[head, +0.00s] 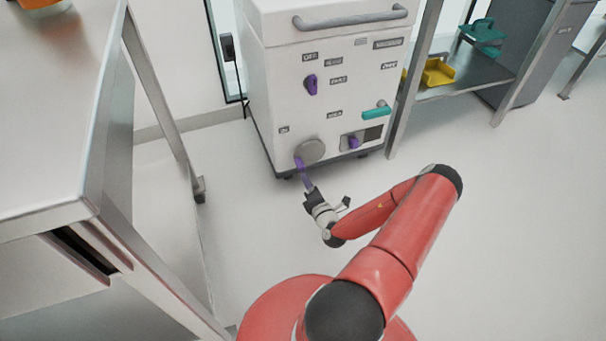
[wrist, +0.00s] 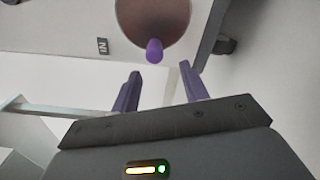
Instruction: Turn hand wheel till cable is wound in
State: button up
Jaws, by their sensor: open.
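The hand wheel is a round grey disc (head: 311,150) low on the front of a white cabinet (head: 290,90). In the wrist view the disc (wrist: 153,20) is at the top, with a purple knob (wrist: 154,50) sticking out from its lower part. My gripper (head: 303,172) is just in front of the wheel's lower left side. In the wrist view my gripper (wrist: 161,70) is open, its two purple fingers apart and empty. The knob is just beyond the fingertips, in line with the gap between them. I cannot clearly make out the cable.
An "IN" label (wrist: 102,46) is beside the wheel. A purple switch (head: 354,142) and a teal handle (head: 376,112) are to its right. A metal workbench (head: 75,200) stands at left, a shelf (head: 470,76) at right. The floor right of my arm is clear.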

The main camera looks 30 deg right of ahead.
aim_at(302, 169)
jog(key=n+b, duration=0.1)
jog(key=n, duration=0.2)
jog(key=n+b, duration=0.1)
jog(key=n, duration=0.3)
jog(key=n+b, duration=0.1)
jog(key=n, duration=0.3)
jog(key=shift+w+d+r, duration=0.1)
jog(key=shift+w+r, duration=0.15)
jog(key=shift+r, duration=0.1)
jog(key=b+x, duration=0.1)
jog(key=x, duration=0.6)
jog(key=shift+w+d+r, duration=0.1)
jog(key=shift+w, duration=0.1)
grip_shut()
jog(key=shift+r+p, duration=0.1)
jog(key=shift+p, duration=0.2)
